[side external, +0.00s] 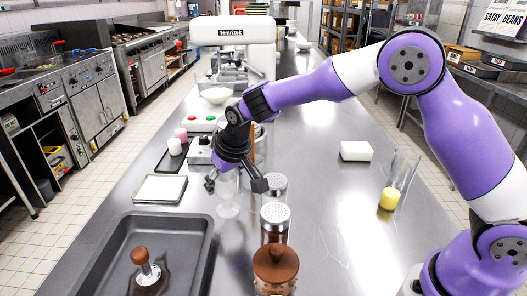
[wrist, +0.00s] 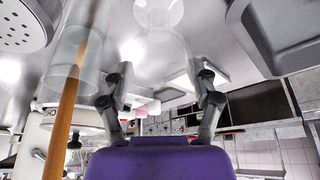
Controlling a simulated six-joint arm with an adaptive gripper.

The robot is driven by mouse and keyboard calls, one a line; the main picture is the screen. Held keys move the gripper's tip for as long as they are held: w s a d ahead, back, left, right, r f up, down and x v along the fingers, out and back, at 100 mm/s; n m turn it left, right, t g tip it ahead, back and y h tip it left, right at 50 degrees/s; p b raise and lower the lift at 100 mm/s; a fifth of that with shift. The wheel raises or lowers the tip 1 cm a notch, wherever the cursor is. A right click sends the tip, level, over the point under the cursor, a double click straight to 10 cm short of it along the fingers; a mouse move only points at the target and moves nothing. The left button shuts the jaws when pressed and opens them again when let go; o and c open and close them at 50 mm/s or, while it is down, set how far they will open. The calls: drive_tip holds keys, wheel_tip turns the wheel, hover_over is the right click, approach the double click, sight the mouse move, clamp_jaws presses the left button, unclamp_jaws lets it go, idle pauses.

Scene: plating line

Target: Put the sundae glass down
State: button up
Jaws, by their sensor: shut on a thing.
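The sundae glass (side external: 228,198) is clear, with a stem and a round foot. It stands upright between the fingers of my gripper (side external: 236,184), which is shut on it. In the wrist view the glass (wrist: 160,48) is faint and see-through, with its foot at the top edge and its bowl between the two fingers (wrist: 160,88). The foot is close to the steel counter (side external: 325,225); I cannot tell whether it touches.
Shakers (side external: 276,218) and a brown-lidded jar (side external: 275,264) stand just right of the glass. A dark tray (side external: 203,235) lies at front left, a white-topped flat pad (side external: 160,188) behind it. A white block (side external: 356,151) sits right.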

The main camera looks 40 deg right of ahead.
drive_tip(key=o, duration=1.4)
drive_tip(key=shift+f, duration=0.1)
drive_tip(key=v, duration=1.2)
drive_tip(key=shift+t, duration=0.5)
drive_tip(key=s+d, duration=0.3)
drive_tip(key=s, duration=0.3)
drive_tip(key=s+d, duration=0.3)
drive_tip(key=s, duration=0.4)
drive_tip(key=s+d, duration=0.3)
drive_tip(key=s, duration=0.3)
drive_tip(key=shift+s+d+r, duration=0.1)
drive_tip(key=shift+s+r, duration=0.2)
drive_tip(key=shift+r, duration=0.05)
